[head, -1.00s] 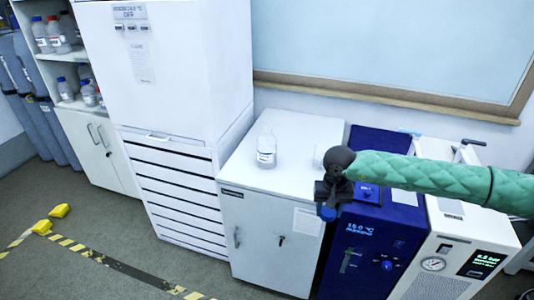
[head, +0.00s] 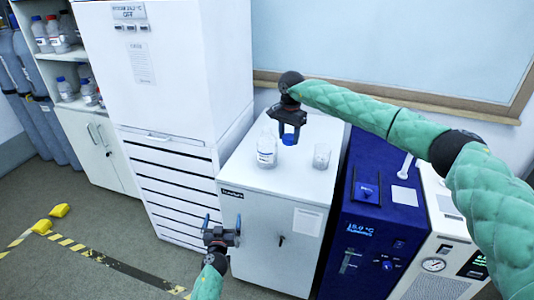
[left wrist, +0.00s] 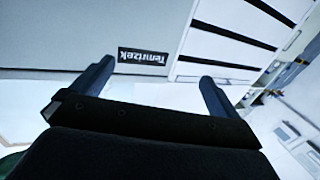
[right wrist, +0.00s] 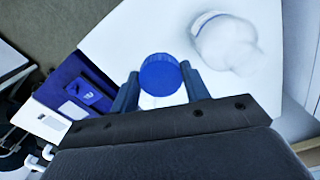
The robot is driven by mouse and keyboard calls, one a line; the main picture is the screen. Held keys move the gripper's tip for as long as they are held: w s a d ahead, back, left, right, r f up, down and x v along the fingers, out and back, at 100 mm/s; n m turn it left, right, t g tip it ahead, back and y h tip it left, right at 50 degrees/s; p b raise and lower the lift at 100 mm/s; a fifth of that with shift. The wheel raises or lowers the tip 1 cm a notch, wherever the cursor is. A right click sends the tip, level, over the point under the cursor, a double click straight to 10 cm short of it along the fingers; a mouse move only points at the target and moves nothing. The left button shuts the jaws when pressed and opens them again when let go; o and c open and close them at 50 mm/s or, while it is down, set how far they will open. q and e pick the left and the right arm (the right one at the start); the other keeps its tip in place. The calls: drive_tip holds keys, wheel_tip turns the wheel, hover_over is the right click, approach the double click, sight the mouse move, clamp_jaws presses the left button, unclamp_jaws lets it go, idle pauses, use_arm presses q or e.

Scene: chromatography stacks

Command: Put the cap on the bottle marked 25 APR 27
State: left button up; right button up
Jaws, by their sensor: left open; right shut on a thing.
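A clear bottle (head: 266,152) with a white label and no cap stands upright on the white cabinet (head: 240,168); its label is too small to read. It also shows in the right wrist view (right wrist: 228,45). My right gripper (head: 290,131) is shut on a blue cap (head: 289,140), held above the cabinet just right of the bottle and apart from it. The cap shows between the fingers in the right wrist view (right wrist: 160,75). My left gripper (head: 222,226) is open and empty, low in front of the cabinet's front face.
A clear beaker (head: 321,157) stands right of the bottle on the cabinet. A blue unit (head: 375,230) is to the right, a tall white appliance (head: 175,75) to the left. Shelves of capped bottles (head: 45,36) are far left. The cabinet's front top is clear.

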use_arm(q)
drive_tip(key=w+d+r+m+h, duration=0.1)
drive_tip(key=w+d+r+h, duration=0.1)
drive_tip(key=r, duration=0.2)
drive_tip(key=w+d+r+m+h, duration=0.1)
drive_tip(key=w+d+r, duration=0.1)
drive_tip(key=w+r, duration=0.1)
drive_tip(key=w+d+r+m+h, duration=0.1)
drive_tip(key=w+d+r+h, duration=0.1)
drive_tip(key=r, duration=0.3)
drive_tip(key=shift+w+d+r+m+t+h, duration=0.1)
drive_tip(key=shift+w+d+m+t+h, duration=0.25)
drive_tip(key=shift+w+t, duration=0.1)
drive_tip(key=m+g+h, duration=0.2)
drive_tip(key=g+h, duration=0.1)
approach(268, 142)
drive_tip(key=w+f, duration=0.2)
drive_tip(key=shift+w+a+f, duration=0.2)
drive_tip(key=shift+a+f, duration=0.15)
drive_tip(key=shift+f, duration=0.05)
use_arm(e)
drive_tip(key=w+a+r+m, duration=0.2)
drive_tip(key=w+a+r, duration=0.1)
drive_tip(key=a, duration=0.1)
drive_tip(key=w+a+r+m, duration=0.1)
drive_tip(key=w+a+r, duration=0.3)
drive_tip(key=shift+w+r+m, duration=0.15)
drive_tip(key=shift+r+m, duration=0.05)
drive_tip(key=shift+m, duration=0.2)
